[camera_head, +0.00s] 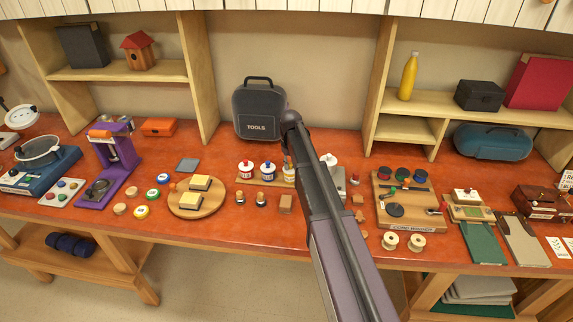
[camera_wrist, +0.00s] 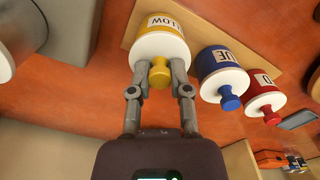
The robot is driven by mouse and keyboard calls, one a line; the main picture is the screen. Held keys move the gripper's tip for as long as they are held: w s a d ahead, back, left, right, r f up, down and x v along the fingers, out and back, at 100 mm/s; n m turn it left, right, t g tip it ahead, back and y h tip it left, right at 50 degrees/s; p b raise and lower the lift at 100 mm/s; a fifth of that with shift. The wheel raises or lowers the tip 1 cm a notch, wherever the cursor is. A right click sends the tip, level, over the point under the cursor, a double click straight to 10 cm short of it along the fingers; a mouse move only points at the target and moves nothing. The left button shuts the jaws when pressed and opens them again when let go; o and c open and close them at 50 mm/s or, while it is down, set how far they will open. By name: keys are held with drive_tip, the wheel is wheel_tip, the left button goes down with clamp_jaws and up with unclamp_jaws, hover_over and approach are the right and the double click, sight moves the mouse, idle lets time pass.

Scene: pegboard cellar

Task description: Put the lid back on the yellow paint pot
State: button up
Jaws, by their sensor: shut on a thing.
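The yellow paint pot (camera_wrist: 168,24) with its label shows upside down at the top of the wrist view. A white lid (camera_wrist: 160,50) with a yellow knob (camera_wrist: 159,73) is against the pot's top. I cannot tell whether it is fully seated or slightly above. My gripper (camera_wrist: 159,75) is shut on the lid's knob, one finger on each side. In the head view my arm covers most of the yellow pot (camera_head: 287,168), and the gripper's fingers are hidden.
A blue pot (camera_wrist: 222,65) and a red pot (camera_wrist: 262,92), both lidded, stand beside the yellow pot on a wooden board. A black tool case (camera_head: 258,108) stands behind.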

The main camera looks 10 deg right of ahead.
idle(0.3)
drive_tip(key=o, duration=0.8)
drive_tip(key=shift+o, duration=0.2)
drive_tip(key=o, duration=0.5)
drive_tip(key=shift+c, duration=0.2)
drive_tip(key=shift+s, duration=0.1)
drive_tip(key=shift+r, duration=0.1)
drive_tip(key=shift+r, duration=0.15)
drive_tip(key=shift+r+p, duration=3.25)
drive_tip(key=shift+p, duration=0.25)
